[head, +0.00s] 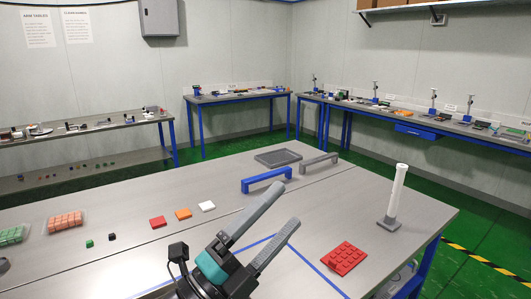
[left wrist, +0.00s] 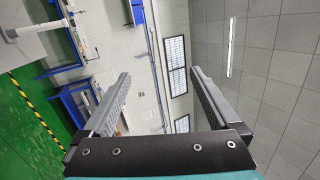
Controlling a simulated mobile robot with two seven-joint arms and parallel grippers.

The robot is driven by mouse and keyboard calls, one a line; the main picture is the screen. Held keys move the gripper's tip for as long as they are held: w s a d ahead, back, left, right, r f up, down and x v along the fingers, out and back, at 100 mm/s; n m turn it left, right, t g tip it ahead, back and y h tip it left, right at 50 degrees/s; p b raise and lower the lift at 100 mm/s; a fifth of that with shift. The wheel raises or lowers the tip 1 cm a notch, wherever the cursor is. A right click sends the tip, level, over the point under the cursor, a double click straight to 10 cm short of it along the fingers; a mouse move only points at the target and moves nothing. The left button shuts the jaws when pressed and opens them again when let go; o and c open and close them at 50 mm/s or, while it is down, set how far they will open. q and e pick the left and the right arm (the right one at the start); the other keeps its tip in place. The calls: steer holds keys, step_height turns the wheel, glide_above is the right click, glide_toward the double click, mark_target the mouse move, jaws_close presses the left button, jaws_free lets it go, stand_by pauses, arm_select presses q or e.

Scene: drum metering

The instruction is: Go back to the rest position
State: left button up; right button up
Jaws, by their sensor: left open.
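My left gripper (head: 268,229) is raised over the front of the grey table (head: 340,195) in the head view. Its two grey fingers are spread apart and point up and to the right, with nothing between them. In the left wrist view the open fingers (left wrist: 160,82) frame only the far room, with windows and wall panels behind. My right gripper does not show in either view.
On the table are a red studded plate (head: 345,258), a white post on a base (head: 396,193), a blue handle (head: 266,180), a grey handle (head: 319,164), a grey tray (head: 278,157), and small coloured blocks (head: 183,213). Side tables line the walls.

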arm_select(q)
steer(key=w+a+f+n+t+y, duration=0.3)
steer(key=a+n+t+y, duration=0.2)
steer(key=a+n+y, duration=0.45)
steer(key=s+a+f+n+g+y, duration=0.1)
steer(key=a+f+n+g+y, duration=0.25)
steer(key=f+n, duration=0.3)
steer(key=s+a+f+n+g+y, duration=0.2)
steer(key=a+f+n+y, duration=0.3)
steer(key=f, duration=0.3)
steer(key=s+f+n+g, duration=0.5)
steer(key=s+f+g, duration=0.6)
steer(key=s+f, duration=0.7)
steer(key=s+f+g+b, duration=0.1)
steer(key=s+f+b, duration=0.25)
steer(key=f, duration=2.05)
steer(key=s+a+f+g+b, duration=0.1)
steer(key=s+a+f+b, duration=0.1)
steer(key=s+f, duration=1.2)
steer(key=shift+s+a+f, duration=0.25)
steer(key=shift+s, duration=0.4)
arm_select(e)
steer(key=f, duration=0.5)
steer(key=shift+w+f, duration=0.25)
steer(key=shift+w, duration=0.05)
